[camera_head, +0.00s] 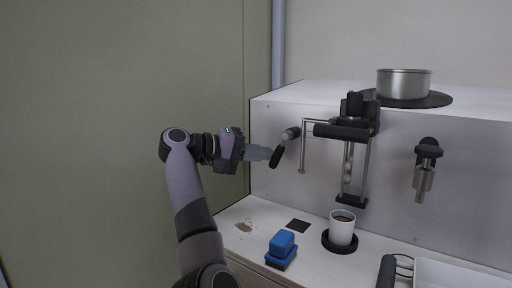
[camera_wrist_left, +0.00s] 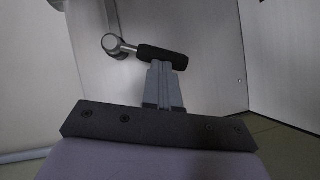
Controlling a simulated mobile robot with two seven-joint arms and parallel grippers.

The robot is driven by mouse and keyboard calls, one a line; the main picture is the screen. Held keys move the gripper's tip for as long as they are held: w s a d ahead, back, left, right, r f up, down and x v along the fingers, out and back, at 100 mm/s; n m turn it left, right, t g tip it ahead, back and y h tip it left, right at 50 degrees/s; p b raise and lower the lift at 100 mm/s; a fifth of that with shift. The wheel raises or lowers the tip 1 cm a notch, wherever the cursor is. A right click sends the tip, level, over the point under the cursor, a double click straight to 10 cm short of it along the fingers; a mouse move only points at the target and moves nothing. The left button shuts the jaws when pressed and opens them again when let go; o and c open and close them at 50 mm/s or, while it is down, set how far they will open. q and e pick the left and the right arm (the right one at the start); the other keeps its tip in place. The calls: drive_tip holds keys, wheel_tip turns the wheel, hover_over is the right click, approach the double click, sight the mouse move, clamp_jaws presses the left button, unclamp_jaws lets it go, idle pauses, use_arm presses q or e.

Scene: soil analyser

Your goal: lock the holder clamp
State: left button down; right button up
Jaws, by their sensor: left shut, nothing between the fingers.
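My left gripper (camera_head: 268,154) is shut and empty at the left end of the white analyser (camera_head: 400,150). Its fingertips are at a black lever handle (camera_head: 276,157) on a short metal knob (camera_head: 290,134). In the left wrist view the fingers (camera_wrist_left: 163,68) point at the same black handle (camera_wrist_left: 162,56), which lies across their tips. I cannot tell whether they touch. To the right, a black-handled holder assembly (camera_head: 346,131) with two vertical rods is mounted on the analyser front. No part is labelled as the clamp. My right gripper is not in view.
A thin bent metal pipe (camera_head: 303,150) hangs just right of the lever. Below stand a white cup (camera_head: 341,229) on a black base and a blue block (camera_head: 282,244). A metal pan (camera_head: 404,84) sits on top. A tray (camera_head: 460,275) is at the lower right.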

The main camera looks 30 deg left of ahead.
use_arm(q)
drive_tip(key=shift+d+f+n+t+h, duration=0.4)
drive_tip(key=shift+d+f+n+t, duration=0.1)
drive_tip(key=shift+n, duration=0.3)
drive_tip(key=shift+d+f+n+t+h, duration=0.4)
drive_tip(key=shift+d+n, duration=0.1)
drive_tip(key=shift+n, duration=0.3)
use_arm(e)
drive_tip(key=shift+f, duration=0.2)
use_arm(q)
drive_tip(key=shift+r, duration=0.1)
